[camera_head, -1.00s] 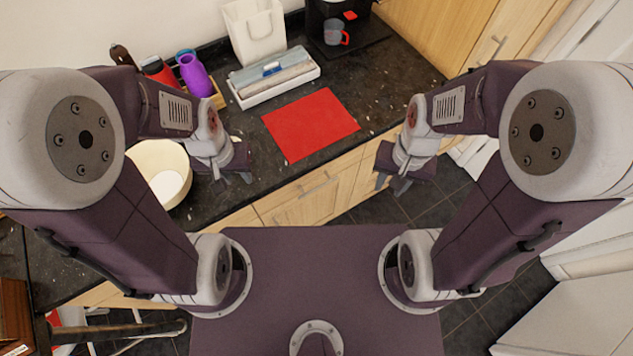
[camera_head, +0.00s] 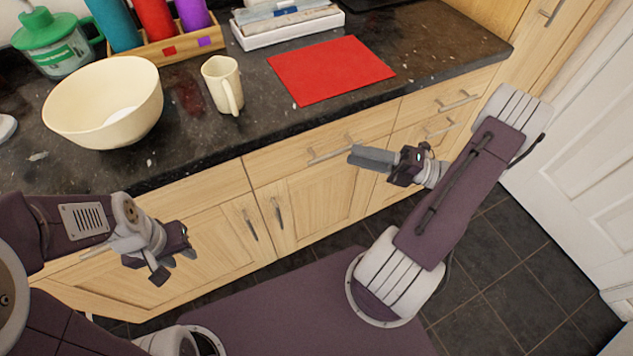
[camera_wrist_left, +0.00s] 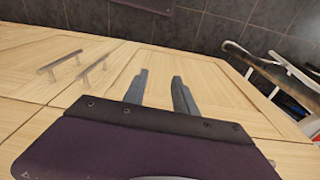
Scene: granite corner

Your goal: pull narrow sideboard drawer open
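The light wood sideboard front holds a narrow drawer (camera_head: 430,103) at right with a bar handle (camera_head: 458,102). A second handle (camera_head: 440,128) shows below it. A wider drawer (camera_head: 290,155) with a bar handle (camera_head: 330,154) lies to the left. All look shut. My right gripper (camera_head: 360,158) is in front of the sideboard, fingers pointing left near the wider drawer's handle; its fingers overlap in view, so contact and opening are unclear. My left gripper (camera_head: 172,268) is open and empty before the lower doors; its separated fingers show in the left wrist view (camera_wrist_left: 160,92).
The dark worktop (camera_head: 270,115) carries a cream bowl (camera_head: 90,95), a mug (camera_head: 222,85), a red mat (camera_head: 330,70) and bottles in a wooden holder (camera_head: 185,47). A white door (camera_head: 570,150) stands right. Dark floor tiles (camera_head: 520,250) are clear there.

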